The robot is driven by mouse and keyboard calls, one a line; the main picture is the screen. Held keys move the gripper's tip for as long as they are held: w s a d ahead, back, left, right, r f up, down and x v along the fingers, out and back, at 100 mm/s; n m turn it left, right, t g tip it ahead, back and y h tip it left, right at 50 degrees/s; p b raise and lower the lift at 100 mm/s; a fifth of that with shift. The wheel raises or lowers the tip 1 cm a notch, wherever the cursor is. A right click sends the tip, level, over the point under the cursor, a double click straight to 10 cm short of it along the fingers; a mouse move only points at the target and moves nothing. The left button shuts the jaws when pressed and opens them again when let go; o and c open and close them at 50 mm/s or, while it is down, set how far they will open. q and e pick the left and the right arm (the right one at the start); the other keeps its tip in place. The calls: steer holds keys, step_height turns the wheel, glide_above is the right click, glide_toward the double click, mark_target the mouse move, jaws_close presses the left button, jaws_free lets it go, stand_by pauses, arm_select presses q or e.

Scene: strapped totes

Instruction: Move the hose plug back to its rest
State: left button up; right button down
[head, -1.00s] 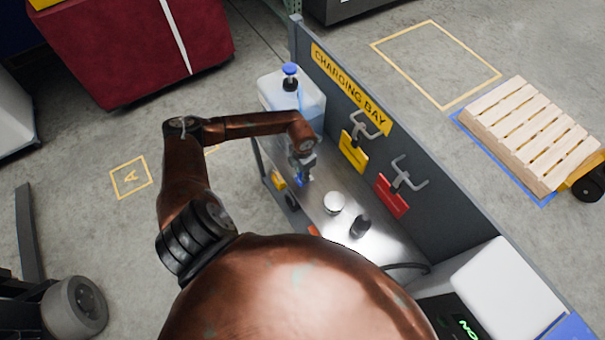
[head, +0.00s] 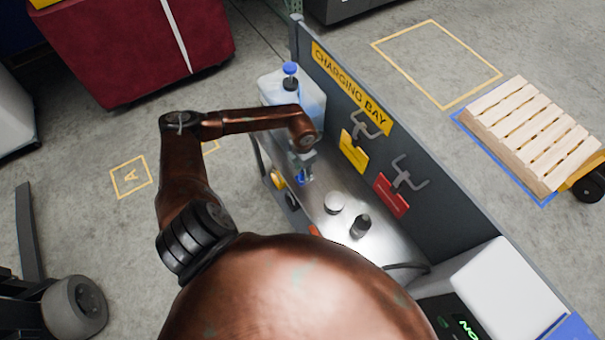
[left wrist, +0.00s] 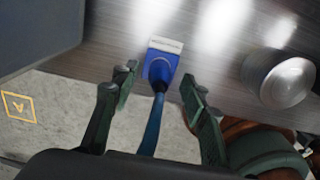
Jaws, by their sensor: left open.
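The hose plug (left wrist: 161,62) is blue with a pale ribbed end. In the left wrist view it is over the front edge of the steel bench top (left wrist: 215,40), and its blue hose (left wrist: 152,125) runs back between my fingers. A bit of blue (head: 304,180) shows under my left gripper (head: 302,166) in the head view. My left gripper (left wrist: 158,95) is open, with one finger on each side of the plug and hose and gaps on both sides. I cannot make out the plug's rest for certain. My right gripper is not in view.
A silver round cap (head: 334,202) and a dark knob (head: 360,226) stand on the bench. Behind rises the grey charging bay panel (head: 345,95) with yellow (head: 354,152) and red (head: 391,196) tags on hooks. A translucent jug (head: 308,100) stands at the bench's far end.

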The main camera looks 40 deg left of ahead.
arm_select(q)
step_height(320, 180, up, 10)
steer(key=shift+f, duration=0.25)
stand_by(0.6)
